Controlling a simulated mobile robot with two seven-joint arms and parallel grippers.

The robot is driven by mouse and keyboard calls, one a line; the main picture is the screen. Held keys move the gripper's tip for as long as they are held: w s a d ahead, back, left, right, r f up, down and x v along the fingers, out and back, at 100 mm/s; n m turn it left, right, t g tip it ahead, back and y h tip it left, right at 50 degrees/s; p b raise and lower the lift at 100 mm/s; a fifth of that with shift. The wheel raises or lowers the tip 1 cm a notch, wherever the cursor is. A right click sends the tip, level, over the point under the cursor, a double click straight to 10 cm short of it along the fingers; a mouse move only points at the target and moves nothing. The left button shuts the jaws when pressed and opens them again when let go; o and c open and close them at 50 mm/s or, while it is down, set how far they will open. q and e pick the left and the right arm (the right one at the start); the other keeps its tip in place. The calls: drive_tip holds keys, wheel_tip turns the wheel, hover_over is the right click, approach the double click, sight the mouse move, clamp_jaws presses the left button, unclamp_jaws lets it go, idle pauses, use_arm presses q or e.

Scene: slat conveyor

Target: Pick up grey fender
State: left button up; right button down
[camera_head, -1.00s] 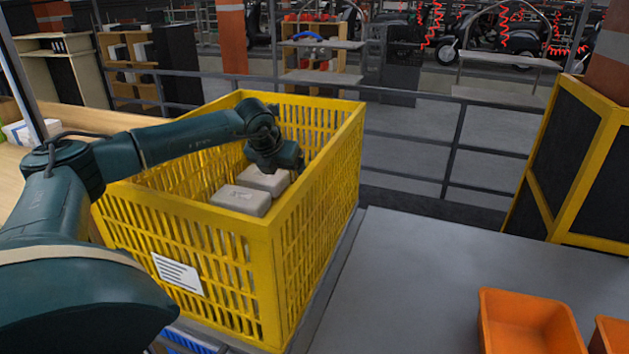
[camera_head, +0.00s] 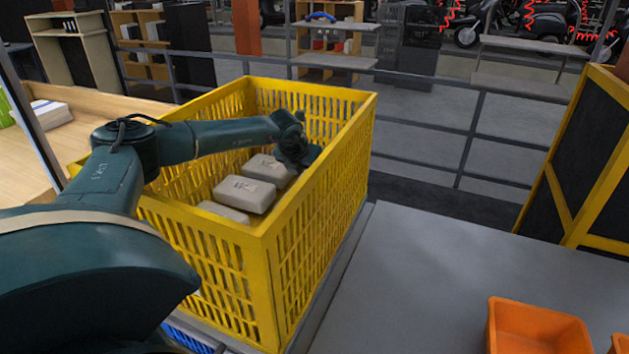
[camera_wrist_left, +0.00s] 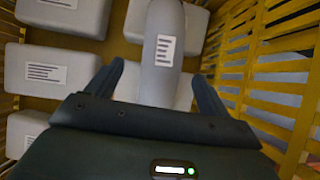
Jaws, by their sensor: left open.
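The grey fender (camera_wrist_left: 163,45) is a long, rounded grey piece with a white printed label in the left wrist view. It runs from the top edge down between the fingers of my left gripper (camera_wrist_left: 157,69). The fingers are open, one on each side of it, with gaps between them and its sides. The fender and fingertips cannot be made out there. My right gripper is not in view.
Several grey labelled blocks (camera_wrist_left: 47,75) lie in the crate around the fender; one block (camera_head: 244,194) shows in the head view. The slotted crate wall (camera_wrist_left: 270,95) stands close on the right. A grey table (camera_head: 440,275) with orange bins (camera_head: 538,328) is right of the crate.

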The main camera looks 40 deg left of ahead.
use_arm(q)
drive_tip(key=x, duration=0.2)
drive_tip(key=p+x, duration=0.1)
drive_tip(key=shift+w+f, duration=0.1)
drive_tip(key=shift+w, duration=0.5)
drive_tip(key=shift+w+a+f, duration=0.2)
drive_tip(key=shift+w+f, duration=0.15)
drive_tip(key=shift+f, duration=0.2)
drive_tip(key=shift+c, duration=0.4)
drive_tip(key=c, duration=1.2)
drive_tip(key=shift+r, duration=0.1)
